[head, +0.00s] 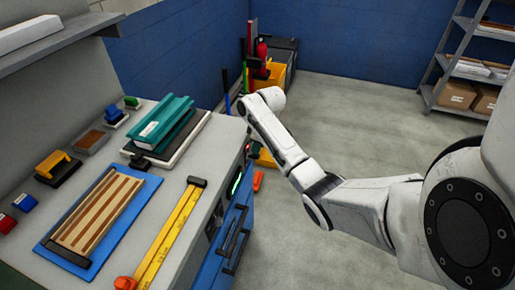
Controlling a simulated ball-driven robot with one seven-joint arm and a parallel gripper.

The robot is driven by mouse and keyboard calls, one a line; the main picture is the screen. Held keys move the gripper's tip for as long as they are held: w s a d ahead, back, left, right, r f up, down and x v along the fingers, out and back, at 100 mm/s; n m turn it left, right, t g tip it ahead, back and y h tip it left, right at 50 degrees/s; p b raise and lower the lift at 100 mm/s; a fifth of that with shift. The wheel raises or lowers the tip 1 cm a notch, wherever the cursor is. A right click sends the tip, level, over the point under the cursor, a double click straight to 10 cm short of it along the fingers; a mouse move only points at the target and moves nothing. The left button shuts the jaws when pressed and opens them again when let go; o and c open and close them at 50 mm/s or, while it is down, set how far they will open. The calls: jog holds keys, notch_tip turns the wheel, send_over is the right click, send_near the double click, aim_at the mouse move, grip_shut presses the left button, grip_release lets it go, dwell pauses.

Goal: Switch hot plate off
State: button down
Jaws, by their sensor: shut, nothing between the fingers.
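I cannot pick out the hot plate for certain. A teal ridged block (162,122) lies on a white and black flat slab (190,139) at the back of the bench. On the bench's front face, a dark panel carries a green-lit strip (236,181), with a dark fitting (214,218) nearer to me; their labels are too small to read. My white arm reaches from the right, and its wrist is beyond the bench's far front corner, apart from the lit strip in the picture. My gripper's fingers are hidden.
The grey bench top (165,181) holds a blue board (125,224) with striped wooden strips, a yellow rule (172,232) and small blocks. Blue drawers (221,262) with black handles (236,240) are below. A yellow bin (268,78) stands beyond. The floor (345,125) is open; shelving (440,72) is far right.

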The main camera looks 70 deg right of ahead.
aim_at(259, 155)
jog(key=shift+s+f, duration=0.1)
jog(key=shift+f, duration=0.4)
jog(key=shift+s+f+t+p, duration=0.3)
jog(key=shift+s+t+p, duration=0.05)
jog(key=shift+t, duration=0.55)
jog(key=t, duration=0.1)
jog(key=s+f+t+b, duration=0.1)
jog(key=shift+f+t, duration=0.3)
jog(key=shift+w+d+r, duration=0.1)
jog(key=shift+r, duration=0.25)
jog(key=shift+r+p, duration=0.75)
jog(key=shift+p, duration=0.2)
